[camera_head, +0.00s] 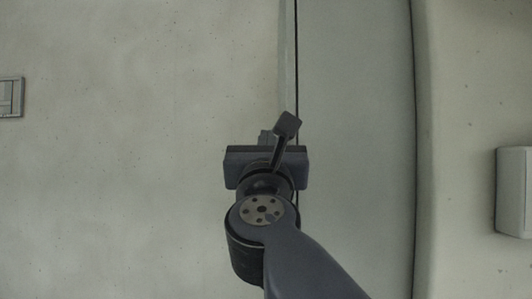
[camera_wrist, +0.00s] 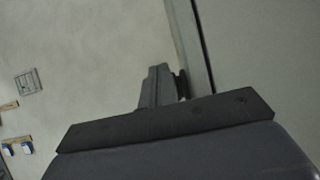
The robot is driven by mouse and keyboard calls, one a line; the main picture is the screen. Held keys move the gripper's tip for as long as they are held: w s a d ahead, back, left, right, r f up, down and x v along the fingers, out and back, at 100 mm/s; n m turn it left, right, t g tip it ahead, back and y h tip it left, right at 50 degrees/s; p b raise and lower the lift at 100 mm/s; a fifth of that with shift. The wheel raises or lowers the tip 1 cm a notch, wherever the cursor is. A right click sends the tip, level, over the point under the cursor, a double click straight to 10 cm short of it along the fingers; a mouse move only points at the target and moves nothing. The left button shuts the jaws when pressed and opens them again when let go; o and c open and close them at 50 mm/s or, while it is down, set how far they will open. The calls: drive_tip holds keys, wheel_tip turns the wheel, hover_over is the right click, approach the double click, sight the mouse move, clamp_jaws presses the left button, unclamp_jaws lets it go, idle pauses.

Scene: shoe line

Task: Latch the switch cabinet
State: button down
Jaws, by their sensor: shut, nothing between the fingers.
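The switch cabinet appears as a tall smooth grey panel (camera_head: 356,110) right of centre in the head view. A thin dark vertical seam and a narrow pale strip run along its left edge. The panel (camera_wrist: 255,55) and seam also show at upper right in the wrist view. My gripper (camera_head: 266,134) is at the left edge of this panel, over the strip. In the wrist view my gripper (camera_wrist: 158,72) has its fingers together and empty, left of the seam. A small dark shape (camera_wrist: 182,84) shows just right of the fingers; I cannot tell whether it is the latch. No latch is clearly visible.
A plain pale wall (camera_head: 130,120) fills the left side. A small framed plate (camera_head: 10,97) is at the far left. A white box (camera_head: 515,190) stands out on the wall at right. Small wall fittings (camera_wrist: 18,148) show at lower left in the wrist view.

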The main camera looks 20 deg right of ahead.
drive_tip(key=shift+w+r, duration=0.15)
drive_tip(key=shift+r, duration=0.25)
drive_tip(key=shift+f, duration=0.1)
idle(1.1)
